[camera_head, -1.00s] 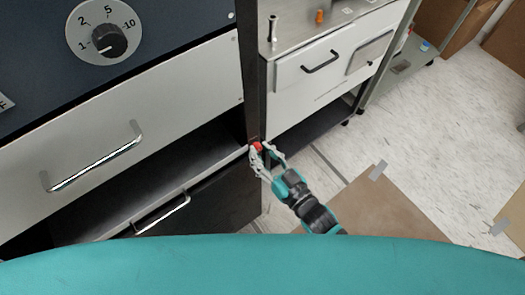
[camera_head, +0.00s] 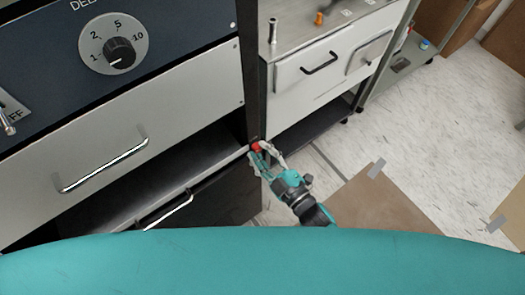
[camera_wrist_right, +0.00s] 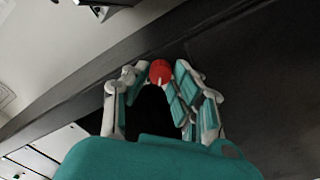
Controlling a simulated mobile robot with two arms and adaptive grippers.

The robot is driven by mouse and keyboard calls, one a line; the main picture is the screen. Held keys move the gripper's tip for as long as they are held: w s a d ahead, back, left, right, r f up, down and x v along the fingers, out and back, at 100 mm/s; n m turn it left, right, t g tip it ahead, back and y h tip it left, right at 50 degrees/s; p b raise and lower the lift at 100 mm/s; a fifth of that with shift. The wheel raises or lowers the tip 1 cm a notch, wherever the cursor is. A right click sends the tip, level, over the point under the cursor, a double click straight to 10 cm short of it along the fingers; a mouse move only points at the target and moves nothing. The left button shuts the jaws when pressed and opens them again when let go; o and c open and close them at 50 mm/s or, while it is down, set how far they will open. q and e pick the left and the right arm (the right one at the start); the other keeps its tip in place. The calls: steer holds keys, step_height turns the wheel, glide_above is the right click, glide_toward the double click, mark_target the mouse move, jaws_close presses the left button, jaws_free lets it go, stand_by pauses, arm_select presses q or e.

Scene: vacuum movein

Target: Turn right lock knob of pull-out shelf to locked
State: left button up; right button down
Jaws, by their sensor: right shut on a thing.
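The right lock knob (camera_head: 256,147) is a small red knob on the dark upright post at the right end of the pull-out shelf (camera_head: 165,180). It also shows in the right wrist view as a red knob (camera_wrist_right: 160,71) with a pale mark on its lower edge. My right gripper (camera_head: 262,150) is at the knob, with its fingers on either side, shut on it. In the right wrist view the fingertips (camera_wrist_right: 156,76) meet around the knob's sides. My left gripper is not in view.
A dark blue panel with a dial (camera_head: 120,52) and a grey drawer front with a handle (camera_head: 105,166) are above the shelf. A white cabinet (camera_head: 325,65) stands to the right. Cardboard (camera_head: 385,205) lies on the floor at right.

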steer(key=n, duration=0.3)
steer(key=shift+n, duration=0.3)
steer(key=shift+n+b, duration=0.35)
steer(key=shift+n, duration=1.15)
steer(key=c, duration=1.1)
jaws_free()
